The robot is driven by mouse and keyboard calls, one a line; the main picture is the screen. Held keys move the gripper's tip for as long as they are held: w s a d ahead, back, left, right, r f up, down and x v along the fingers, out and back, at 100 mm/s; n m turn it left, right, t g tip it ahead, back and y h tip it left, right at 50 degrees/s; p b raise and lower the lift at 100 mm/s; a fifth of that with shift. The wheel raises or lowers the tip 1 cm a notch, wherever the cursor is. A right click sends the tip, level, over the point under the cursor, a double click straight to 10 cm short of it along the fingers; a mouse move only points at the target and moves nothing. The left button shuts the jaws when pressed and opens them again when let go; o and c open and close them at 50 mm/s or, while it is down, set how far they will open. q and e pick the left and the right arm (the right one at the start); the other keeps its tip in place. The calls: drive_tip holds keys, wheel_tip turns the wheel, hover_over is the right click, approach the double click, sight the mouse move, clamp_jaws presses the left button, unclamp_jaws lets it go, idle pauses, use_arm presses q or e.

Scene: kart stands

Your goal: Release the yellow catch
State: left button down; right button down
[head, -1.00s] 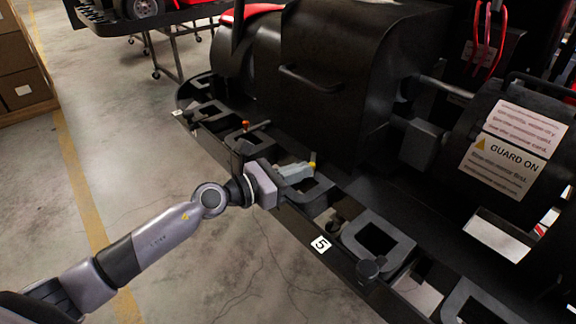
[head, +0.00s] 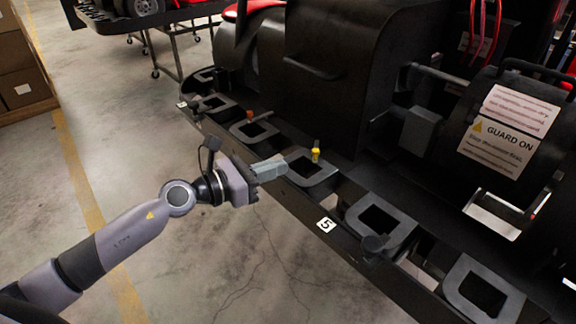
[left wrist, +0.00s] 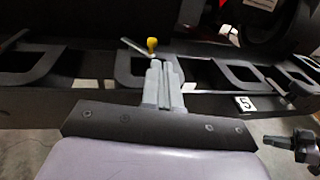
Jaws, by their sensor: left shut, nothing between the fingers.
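The yellow catch (head: 315,154) stands up at the inner edge of a grey bracket on the black kart stand. In the left wrist view its yellow knob (left wrist: 152,44) shows just beyond my fingertips, beside a thin grey bar. My left gripper (head: 284,165) is shut and empty. Its fingers point at the catch from the outer side of the rail, with a gap between them and it in the head view. The fingers (left wrist: 160,66) partly cover the bracket in the left wrist view.
A black housing (head: 340,75) rises behind.

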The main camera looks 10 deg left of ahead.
use_arm(q)
drive_tip(key=b+v, duration=0.1)
drive_tip(key=v, duration=0.5)
drive_tip(key=shift+s, duration=0.35)
drive_tip(key=shift+d, duration=0.1)
